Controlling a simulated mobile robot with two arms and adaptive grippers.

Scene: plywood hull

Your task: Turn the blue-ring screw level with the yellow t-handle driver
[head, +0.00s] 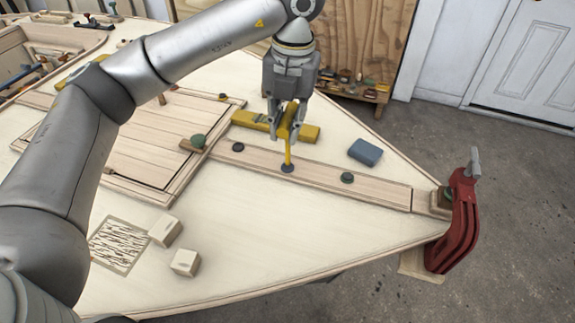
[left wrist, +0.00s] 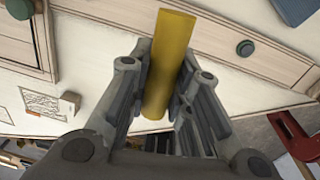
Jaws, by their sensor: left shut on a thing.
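My left gripper (head: 286,128) is shut on the crossbar of the yellow t-handle driver (head: 289,152) above the plank. The driver's shaft points down, and its tip is at the blue-ring screw (head: 287,168) in the plank; I cannot tell whether it is seated. The screw is partly covered by the tip, so its height is unclear. In the left wrist view the yellow handle (left wrist: 169,62) lies between the fingers of my left gripper (left wrist: 165,95), and the screw is hidden. My right gripper is not in view.
A dark screw (head: 238,147) and a green one (head: 347,177) flank it along the plank (head: 385,192). A yellow bar (head: 304,132) lies behind. A blue block (head: 365,152) lies to the right. A red clamp (head: 461,220) grips the deck's tip. Wooden blocks (head: 185,262) sit in front.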

